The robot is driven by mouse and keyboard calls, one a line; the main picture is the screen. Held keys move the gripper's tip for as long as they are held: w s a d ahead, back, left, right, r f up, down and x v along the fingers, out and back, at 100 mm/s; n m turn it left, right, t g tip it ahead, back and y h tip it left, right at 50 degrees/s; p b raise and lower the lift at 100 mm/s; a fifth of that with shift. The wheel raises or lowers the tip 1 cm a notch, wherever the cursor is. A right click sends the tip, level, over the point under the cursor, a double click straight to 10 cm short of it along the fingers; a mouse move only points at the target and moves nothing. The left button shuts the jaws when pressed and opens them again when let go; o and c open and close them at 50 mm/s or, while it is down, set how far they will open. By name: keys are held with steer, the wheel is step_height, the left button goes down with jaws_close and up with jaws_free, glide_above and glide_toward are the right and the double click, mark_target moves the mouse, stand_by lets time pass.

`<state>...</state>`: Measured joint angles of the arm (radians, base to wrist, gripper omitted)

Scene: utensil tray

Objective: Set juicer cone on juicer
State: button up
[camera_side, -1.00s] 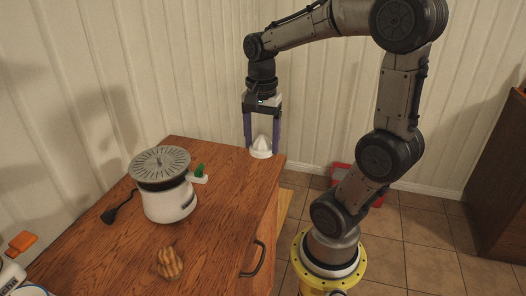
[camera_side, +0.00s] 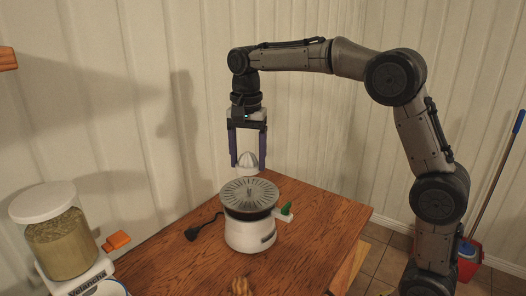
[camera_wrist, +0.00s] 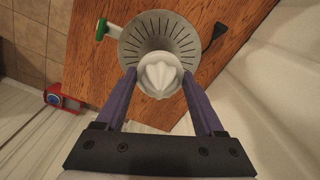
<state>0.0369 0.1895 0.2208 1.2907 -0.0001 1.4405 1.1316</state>
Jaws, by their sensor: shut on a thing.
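My gripper (camera_side: 248,162) is shut on the white ribbed juicer cone (camera_side: 247,161), with its purple fingers on either side of it. The cone is upright, point up, and held above the juicer (camera_side: 250,234). The juicer is a white body with a grey slotted disc (camera_side: 250,195) on top and a green-tipped spout at its right. In the side view the cone hangs above the back part of the disc, apart from it. In the wrist view the cone (camera_wrist: 160,76) covers the near part of the disc (camera_wrist: 160,28), between the fingertips (camera_wrist: 160,80).
A black plug on a cord (camera_side: 192,234) lies left of the juicer on the wooden counter (camera_side: 320,222). A glass jar (camera_side: 60,240) on a white scale and an orange piece (camera_side: 116,240) stand at the left. A brown ridged item (camera_side: 240,286) lies near the front.

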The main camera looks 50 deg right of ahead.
mark_target(248, 152)
steer(key=shift+f, duration=2.75)
steer(key=shift+f, duration=0.6)
steer(key=o, duration=1.1)
steer(key=shift+r, duration=0.1)
steer(key=shift+r, duration=5.4)
steer(key=shift+r, duration=0.1)
